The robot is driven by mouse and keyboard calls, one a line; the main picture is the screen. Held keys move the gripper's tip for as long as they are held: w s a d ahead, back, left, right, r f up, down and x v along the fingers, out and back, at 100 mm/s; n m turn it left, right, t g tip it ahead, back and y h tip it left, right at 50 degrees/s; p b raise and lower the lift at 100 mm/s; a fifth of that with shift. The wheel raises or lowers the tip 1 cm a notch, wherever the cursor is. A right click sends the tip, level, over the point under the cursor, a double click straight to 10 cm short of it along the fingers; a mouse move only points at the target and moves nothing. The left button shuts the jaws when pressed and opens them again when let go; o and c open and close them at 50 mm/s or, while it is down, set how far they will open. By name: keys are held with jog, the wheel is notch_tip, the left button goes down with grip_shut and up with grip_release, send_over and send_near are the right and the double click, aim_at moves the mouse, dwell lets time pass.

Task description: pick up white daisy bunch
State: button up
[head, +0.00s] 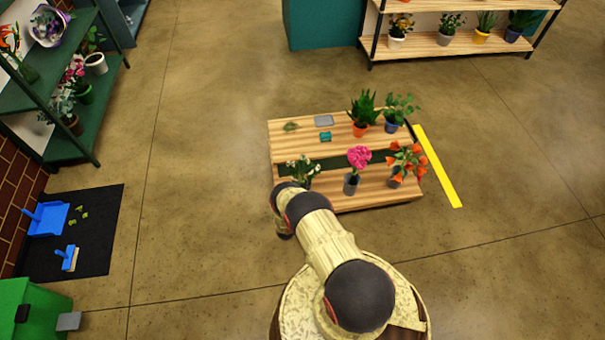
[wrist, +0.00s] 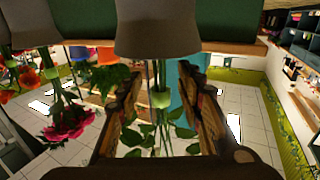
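The white daisy bunch (head: 302,168) stands at the near left of the wooden table, partly hidden behind my arm. In the wrist view, which looks upside down, its green stems and leaves (wrist: 160,128) hang from a grey vase (wrist: 155,38). The blooms are hidden there. My gripper (wrist: 160,84) is open, with one finger on each side of the stems, and gaps show between the fingers and the stems. In the head view the gripper is hidden by my arm.
A pink flower (head: 358,157) and orange flowers (head: 406,160) stand in vases right of the daisies on the table (head: 350,196). Two potted plants (head: 363,112) (head: 398,112) are at the back right. A yellow strip (head: 437,166) lies on the floor.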

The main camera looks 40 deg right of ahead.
jog(key=shift+c, duration=0.8)
jog(key=c, duration=0.7)
grip_shut()
